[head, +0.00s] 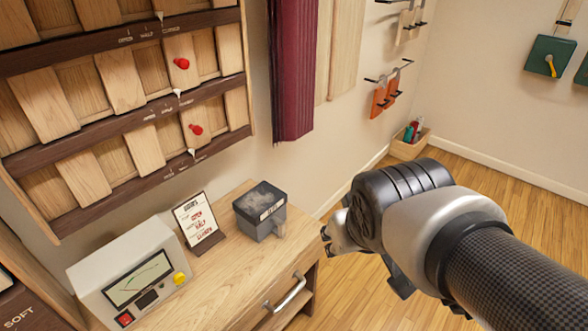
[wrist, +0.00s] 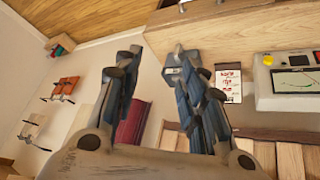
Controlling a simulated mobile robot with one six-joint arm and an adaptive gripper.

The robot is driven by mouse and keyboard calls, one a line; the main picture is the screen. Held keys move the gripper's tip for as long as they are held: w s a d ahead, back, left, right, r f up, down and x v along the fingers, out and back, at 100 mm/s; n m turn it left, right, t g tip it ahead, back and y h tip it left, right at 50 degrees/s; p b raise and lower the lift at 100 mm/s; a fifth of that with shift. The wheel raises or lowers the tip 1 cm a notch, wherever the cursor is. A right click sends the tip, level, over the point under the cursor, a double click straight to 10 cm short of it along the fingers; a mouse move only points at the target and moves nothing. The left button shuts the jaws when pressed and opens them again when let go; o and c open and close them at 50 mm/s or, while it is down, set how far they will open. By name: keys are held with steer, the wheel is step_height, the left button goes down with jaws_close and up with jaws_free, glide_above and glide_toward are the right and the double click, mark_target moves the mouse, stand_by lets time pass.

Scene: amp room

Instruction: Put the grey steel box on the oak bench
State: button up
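A dark grey box (head: 261,211) with a pale label and a scuffed top sits on a light wooden bench (head: 235,262) with a drawer handle. It is near the bench's back right corner. In the wrist view the box (wrist: 172,72) shows partly behind one finger. My gripper (head: 333,232) is in the air to the right of the box, apart from it. In the wrist view my gripper (wrist: 158,62) has its fingers spread, with nothing between them.
A small sign (head: 198,223) stands left of the box, and a meter with a dial (head: 130,280) stands farther left. A wall rack (head: 120,95) with wooden slats and red knobs hangs above. A small wooden bin (head: 409,146) is on the floor behind. Floor at right is clear.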

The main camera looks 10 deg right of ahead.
steer(key=s+a+f+g+y, duration=0.1)
steer(key=s+a, duration=0.2)
steer(key=s, duration=0.6)
steer(key=shift+s+a+f+g, duration=0.2)
steer(key=shift+s+a+g, duration=0.05)
steer(key=shift+a+g, duration=0.05)
steer(key=shift+c, duration=0.3)
stand_by(0.3)
